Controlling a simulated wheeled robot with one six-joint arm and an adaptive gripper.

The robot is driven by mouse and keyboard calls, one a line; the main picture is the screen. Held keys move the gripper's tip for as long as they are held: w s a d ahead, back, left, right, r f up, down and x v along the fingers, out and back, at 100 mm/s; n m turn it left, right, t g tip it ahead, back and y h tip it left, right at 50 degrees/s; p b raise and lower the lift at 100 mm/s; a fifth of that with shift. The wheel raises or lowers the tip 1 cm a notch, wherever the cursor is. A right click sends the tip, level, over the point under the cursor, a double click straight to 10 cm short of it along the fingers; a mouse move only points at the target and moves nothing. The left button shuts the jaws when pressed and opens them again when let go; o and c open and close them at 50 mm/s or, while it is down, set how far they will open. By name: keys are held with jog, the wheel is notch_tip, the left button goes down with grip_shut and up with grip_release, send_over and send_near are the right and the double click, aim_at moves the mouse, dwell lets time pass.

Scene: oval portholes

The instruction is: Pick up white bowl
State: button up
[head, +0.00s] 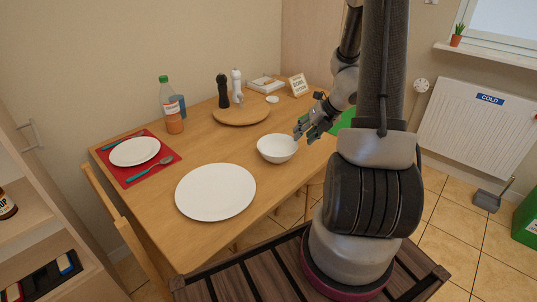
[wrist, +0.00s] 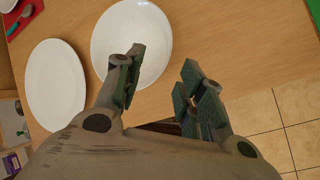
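The white bowl (head: 277,148) stands upright and looks empty on the wooden table, near its front right edge. In the wrist view the bowl (wrist: 120,25) is at top centre, partly covered by my left finger. My gripper (head: 314,130) is just right of the bowl and above the table in the head view. In the wrist view my gripper (wrist: 163,68) has its two fingers spread apart with nothing between them. I see no clear contact with the bowl.
A large white plate (head: 216,191) lies left of the bowl. A red mat (head: 126,175) holds a smaller plate (head: 134,152) and cutlery. A bottle (head: 171,110), a round board (head: 232,118) with grinders and a small sign (head: 298,85) stand farther back.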

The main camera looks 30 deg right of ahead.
aim_at(296, 145)
jog(key=shift+m, duration=0.4)
jog(key=x, duration=0.7)
jog(key=shift+s+f, duration=0.15)
jog(key=shift+f, duration=0.45)
grip_shut()
